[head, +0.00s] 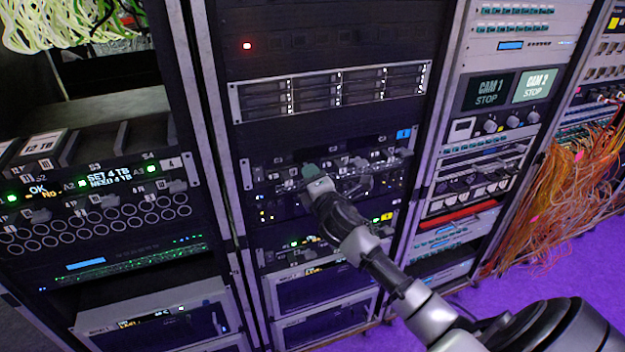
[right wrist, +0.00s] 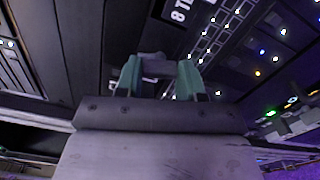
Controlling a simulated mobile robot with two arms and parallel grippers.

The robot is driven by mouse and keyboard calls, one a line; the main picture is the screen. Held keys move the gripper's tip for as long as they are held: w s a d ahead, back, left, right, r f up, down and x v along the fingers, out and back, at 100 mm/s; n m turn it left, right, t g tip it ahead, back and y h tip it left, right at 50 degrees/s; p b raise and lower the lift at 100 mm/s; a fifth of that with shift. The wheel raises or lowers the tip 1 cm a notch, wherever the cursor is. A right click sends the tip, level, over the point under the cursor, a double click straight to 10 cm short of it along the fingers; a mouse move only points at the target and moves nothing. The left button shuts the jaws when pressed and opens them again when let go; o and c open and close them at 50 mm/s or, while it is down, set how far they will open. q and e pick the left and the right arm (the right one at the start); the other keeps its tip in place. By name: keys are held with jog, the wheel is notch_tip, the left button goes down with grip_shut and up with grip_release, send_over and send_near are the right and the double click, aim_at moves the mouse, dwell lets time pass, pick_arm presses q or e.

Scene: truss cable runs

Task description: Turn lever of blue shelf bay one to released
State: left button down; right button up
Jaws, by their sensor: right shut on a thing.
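The blue shelf (head: 375,148) is the dark rack unit with a blue tag at its right end, in the middle rack. My right gripper (head: 310,170) reaches its front, left of the middle. In the right wrist view the teal fingers of my right gripper (right wrist: 158,78) are shut on a dark grey lever (right wrist: 156,63). The fingers and arm hide part of the shelf front. I cannot read which bay this lever belongs to, or make out its exact angle. My left gripper is in neither view.
A drive unit (head: 330,92) sits above the blue shelf, and a yellow-tagged unit (head: 386,216) below it. A left rack (head: 100,215) and a right rack (head: 480,150) flank it closely. Orange cables (head: 560,190) hang at the far right, above purple floor (head: 560,265).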

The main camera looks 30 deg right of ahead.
jog(key=shift+m, duration=1.7)
jog(key=o, duration=0.9)
jog(key=b+v, duration=0.2)
jog(key=v, duration=0.8)
jog(key=shift+s+a+b, duration=0.1)
jog(key=shift+s+b, duration=0.2)
jog(key=shift+s, duration=0.05)
